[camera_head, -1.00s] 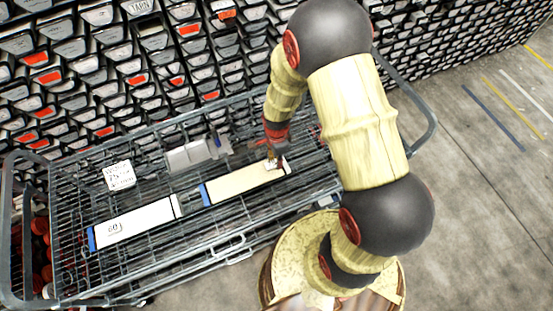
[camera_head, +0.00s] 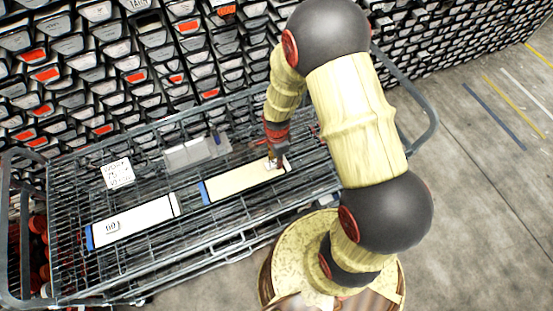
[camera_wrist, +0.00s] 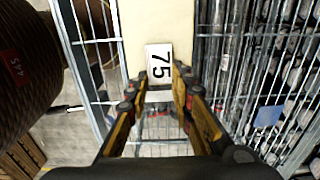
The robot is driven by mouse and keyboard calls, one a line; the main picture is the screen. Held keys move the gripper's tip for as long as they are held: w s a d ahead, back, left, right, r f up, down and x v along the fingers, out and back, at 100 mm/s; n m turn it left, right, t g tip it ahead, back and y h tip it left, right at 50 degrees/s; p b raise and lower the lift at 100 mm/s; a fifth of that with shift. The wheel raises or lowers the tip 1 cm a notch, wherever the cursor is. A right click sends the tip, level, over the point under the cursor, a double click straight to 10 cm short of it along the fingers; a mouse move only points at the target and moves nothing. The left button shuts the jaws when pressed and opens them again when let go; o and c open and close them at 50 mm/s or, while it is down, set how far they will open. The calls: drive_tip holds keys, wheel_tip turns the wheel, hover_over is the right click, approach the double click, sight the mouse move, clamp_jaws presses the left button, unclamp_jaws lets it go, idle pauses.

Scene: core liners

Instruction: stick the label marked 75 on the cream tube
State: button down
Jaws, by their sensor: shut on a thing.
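In the head view my gripper (camera_head: 276,160) is at the tube's right part. I cannot tell whether the label touches the tube.
A white tube (camera_head: 150,217) bearing a label marked 60 lies to the left on the same shelf. A printed white card (camera_head: 118,174) and a grey holder (camera_head: 196,151) stand behind the tubes. The cart's rails (camera_head: 240,238) surround the shelf. Open floor (camera_head: 480,190) lies at right.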

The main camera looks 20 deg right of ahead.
drive_tip(key=c, duration=1.5)
unclamp_jaws()
drive_tip(key=shift+c, duration=0.2)
drive_tip(key=shift+o, duration=0.3)
drive_tip(key=o, duration=0.4)
drive_tip(key=shift+o, duration=0.4)
drive_tip(key=shift+r+p, duration=2.5)
drive_tip(key=shift+r, duration=1)
